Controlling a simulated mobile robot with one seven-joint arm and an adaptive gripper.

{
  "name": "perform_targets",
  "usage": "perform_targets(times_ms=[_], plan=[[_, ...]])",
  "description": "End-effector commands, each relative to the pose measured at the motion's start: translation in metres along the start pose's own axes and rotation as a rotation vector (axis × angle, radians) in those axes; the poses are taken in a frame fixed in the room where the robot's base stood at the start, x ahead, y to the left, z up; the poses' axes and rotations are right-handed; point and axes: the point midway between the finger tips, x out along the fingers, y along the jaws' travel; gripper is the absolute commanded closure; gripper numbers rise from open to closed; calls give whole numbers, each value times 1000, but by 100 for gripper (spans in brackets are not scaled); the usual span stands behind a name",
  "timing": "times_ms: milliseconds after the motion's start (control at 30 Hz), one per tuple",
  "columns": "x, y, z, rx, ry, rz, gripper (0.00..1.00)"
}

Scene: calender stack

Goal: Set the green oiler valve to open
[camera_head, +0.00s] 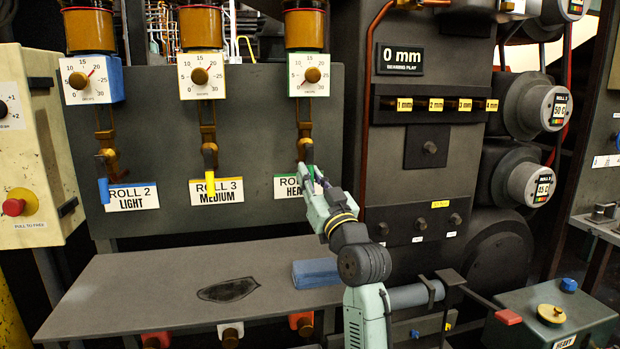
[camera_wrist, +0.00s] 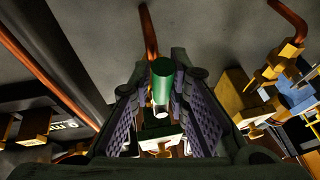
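The green oiler has a green-edged dial box (camera_head: 309,75) under an amber cup, third from the left on the grey panel. Its brass valve (camera_head: 305,148) hangs below on a copper pipe. The valve's green handle (camera_wrist: 162,84) shows in the wrist view between my two padded fingers. In the head view the handle hangs down and is mostly hidden by my gripper (camera_head: 311,182), which reaches up to it from the lower right. My gripper (camera_wrist: 163,112) is open, with a finger on each side of the handle and gaps visible.
Left of it hang a blue valve handle (camera_head: 103,191) and a yellow one (camera_head: 210,184), both pointing down. A grey shelf (camera_head: 150,290) lies below with a blue block (camera_head: 316,273) on it. A machine column (camera_head: 430,190) stands close on the right.

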Motion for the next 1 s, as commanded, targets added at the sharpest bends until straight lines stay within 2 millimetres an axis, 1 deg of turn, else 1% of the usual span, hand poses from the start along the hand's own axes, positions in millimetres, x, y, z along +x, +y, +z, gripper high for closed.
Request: perform_targets(times_ms=[33,233,500,600,667,767,1000], plan=[[0,1,0,0,0,2,80],[0,0,0,1,1,0,67],[0,-1,0,1,2,-2,66],[-5,0,0,1,1,-1,66],[-11,0,0,1,2,-1,66],[-28,0,0,2,3,0,66],[-80,1,0,2,1,2,66]])
